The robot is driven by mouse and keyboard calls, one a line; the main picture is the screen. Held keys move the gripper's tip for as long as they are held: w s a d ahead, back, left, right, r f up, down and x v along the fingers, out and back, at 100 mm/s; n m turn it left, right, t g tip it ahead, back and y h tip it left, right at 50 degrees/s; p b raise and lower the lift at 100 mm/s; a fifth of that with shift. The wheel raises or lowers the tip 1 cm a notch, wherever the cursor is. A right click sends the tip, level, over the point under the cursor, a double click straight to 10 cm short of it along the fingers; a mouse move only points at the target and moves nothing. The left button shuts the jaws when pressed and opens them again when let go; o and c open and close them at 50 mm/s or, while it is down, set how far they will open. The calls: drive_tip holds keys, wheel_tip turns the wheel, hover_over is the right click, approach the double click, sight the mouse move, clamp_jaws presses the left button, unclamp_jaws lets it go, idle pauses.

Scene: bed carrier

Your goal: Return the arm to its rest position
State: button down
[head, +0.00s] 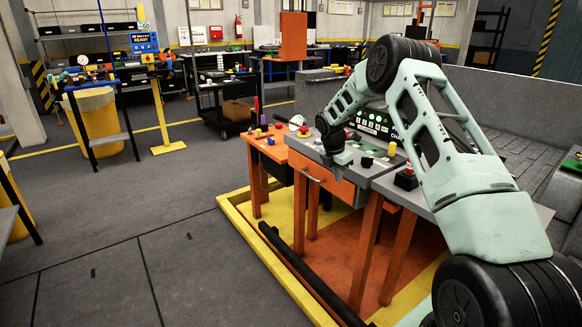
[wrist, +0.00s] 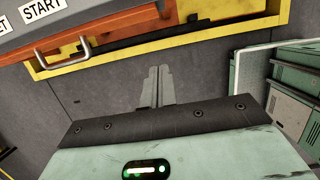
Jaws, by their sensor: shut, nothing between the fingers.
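My arm reaches in from the right of the head view, bent at a high elbow, with its forearm sloping down over the workbench (head: 372,170). My gripper (head: 341,160) hangs at its end near the bench's front edge, above the orange drawer with a handle. In the wrist view my gripper's two grey fingers (wrist: 157,86) lie side by side, shut, with nothing between them. The bench edge with a START label and a drawer handle (wrist: 62,49) shows at upper left there.
A yellow floor frame (head: 262,262) surrounds the bench legs. Green crates (wrist: 297,95) stand at the right in the wrist view.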

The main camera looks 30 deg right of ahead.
drive_tip(key=s+a+r+m+y, duration=0.1)
drive_tip(key=s+a+r, duration=0.25)
drive_tip(key=a, duration=0.85)
drive_tip(key=s+a+r+m+y, duration=0.15)
drive_tip(key=a+r, duration=0.25)
drive_tip(key=a, duration=0.7)
drive_tip(key=s+a+r+m, duration=0.2)
drive_tip(key=s+a+r, duration=0.2)
drive_tip(key=a, duration=0.8)
drive_tip(key=s+a+r+m, duration=0.3)
drive_tip(key=s+a, duration=0.7)
drive_tip(key=s, duration=0.4)
drive_tip(key=s+a+m, duration=0.2)
drive_tip(key=s+m, duration=0.1)
drive_tip(key=s, duration=1.3)
drive_tip(key=shift+s+a+f+y, duration=0.2)
drive_tip(key=shift+s+y, duration=0.1)
drive_tip(key=shift+y, duration=0.15)
